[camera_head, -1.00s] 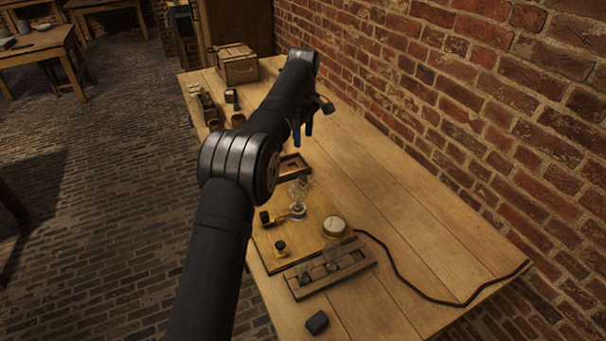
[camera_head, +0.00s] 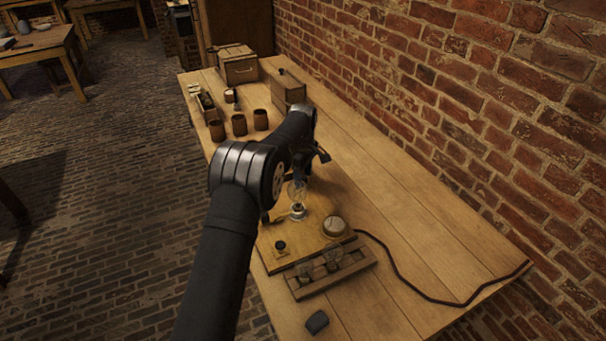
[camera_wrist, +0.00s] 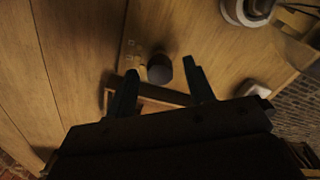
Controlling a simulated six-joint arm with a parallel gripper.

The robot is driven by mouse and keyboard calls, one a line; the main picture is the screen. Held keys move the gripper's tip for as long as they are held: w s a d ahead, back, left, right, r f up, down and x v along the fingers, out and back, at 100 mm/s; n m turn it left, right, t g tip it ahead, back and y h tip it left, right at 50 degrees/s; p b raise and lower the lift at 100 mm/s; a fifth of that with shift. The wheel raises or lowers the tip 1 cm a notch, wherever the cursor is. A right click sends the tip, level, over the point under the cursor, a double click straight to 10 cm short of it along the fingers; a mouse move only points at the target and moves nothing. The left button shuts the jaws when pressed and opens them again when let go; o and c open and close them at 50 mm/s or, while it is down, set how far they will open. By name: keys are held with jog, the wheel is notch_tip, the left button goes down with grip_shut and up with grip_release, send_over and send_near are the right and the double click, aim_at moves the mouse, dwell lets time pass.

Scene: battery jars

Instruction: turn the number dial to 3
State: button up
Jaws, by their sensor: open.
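In the wrist view a dark round knob (camera_wrist: 159,69), which looks like the number dial, stands on the wooden board (camera_wrist: 205,50). Small pale marks show beside it, too small to read. My gripper (camera_wrist: 160,72) is open, with one fingertip on each side of the knob in the picture. I cannot tell whether the fingers touch it or are still above it. In the head view my gripper (camera_head: 322,156) is partly hidden by my arm, above the far end of the board (camera_head: 262,252). The knob is not visible there.
A glass bulb (camera_head: 298,193) stands close to my arm. A round white-faced instrument (camera_head: 335,227), a black knob (camera_head: 281,246) and a slotted wooden rack (camera_head: 302,284) are nearer. Brown jars (camera_head: 239,124) and wooden boxes (camera_head: 239,66) stand farther back.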

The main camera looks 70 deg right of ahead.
jog(key=c, duration=1)
jog(key=shift+m, duration=0.3)
jog(key=m, duration=0.8)
jog(key=shift+m, duration=0.4)
jog(key=m, duration=0.4)
jog(key=shift+m, duration=2.2)
jog(key=shift+r, duration=0.1)
